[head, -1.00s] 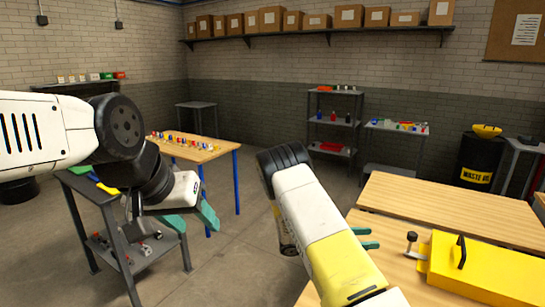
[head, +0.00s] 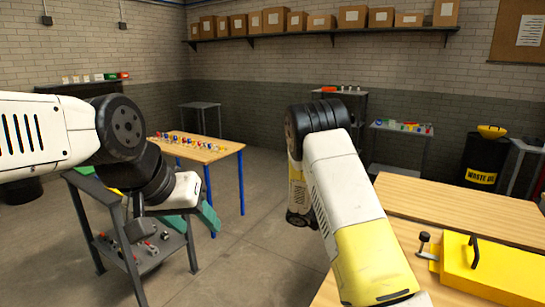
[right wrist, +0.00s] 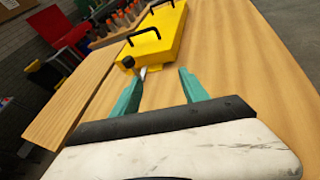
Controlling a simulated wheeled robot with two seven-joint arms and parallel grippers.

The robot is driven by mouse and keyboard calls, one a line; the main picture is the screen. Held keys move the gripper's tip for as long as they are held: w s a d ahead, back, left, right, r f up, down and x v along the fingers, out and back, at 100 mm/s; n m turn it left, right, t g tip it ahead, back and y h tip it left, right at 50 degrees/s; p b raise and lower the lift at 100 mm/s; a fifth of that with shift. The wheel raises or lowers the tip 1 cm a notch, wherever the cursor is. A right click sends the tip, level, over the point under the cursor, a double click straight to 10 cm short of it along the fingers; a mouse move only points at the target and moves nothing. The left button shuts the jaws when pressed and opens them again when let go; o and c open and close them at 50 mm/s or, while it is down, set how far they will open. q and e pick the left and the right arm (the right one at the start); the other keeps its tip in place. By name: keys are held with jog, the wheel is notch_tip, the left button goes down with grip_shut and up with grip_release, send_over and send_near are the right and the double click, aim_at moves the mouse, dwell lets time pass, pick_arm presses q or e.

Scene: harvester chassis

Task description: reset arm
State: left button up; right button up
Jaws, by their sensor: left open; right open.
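My left gripper (head: 196,222) has teal fingers and hangs open and empty at the left of the head view, in front of a grey cart. My right arm reaches up through the middle of the head view, and its gripper is hidden there. In the right wrist view my right gripper (right wrist: 160,88) is open, with its teal fingers apart and nothing between them. The yellow chassis (head: 490,268) with black handles lies on the wooden workbench; it also shows in the right wrist view (right wrist: 165,35), beyond the fingertips.
The wooden workbench (head: 450,212) fills the lower right. The grey cart (head: 150,262) with small parts stands at lower left, near a wooden table (head: 215,152) with small coloured items. A black waste oil drum (head: 484,160) stands at right. Floor between table and workbench is clear.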

jog(key=s+a+r+m+t+y, duration=0.4)
jog(key=s+a+r+m+y, duration=0.2)
jog(key=s+a+r+y, duration=0.2)
jog(key=s+a+r+m+t+y, duration=0.4)
jog(key=s+a+r+m+y, duration=0.3)
jog(key=s+r, duration=0.6)
jog(key=shift+a+r+t+y, duration=0.2)
jog(key=shift+a+t+y, duration=0.1)
jog(key=shift+a+y, duration=0.35)
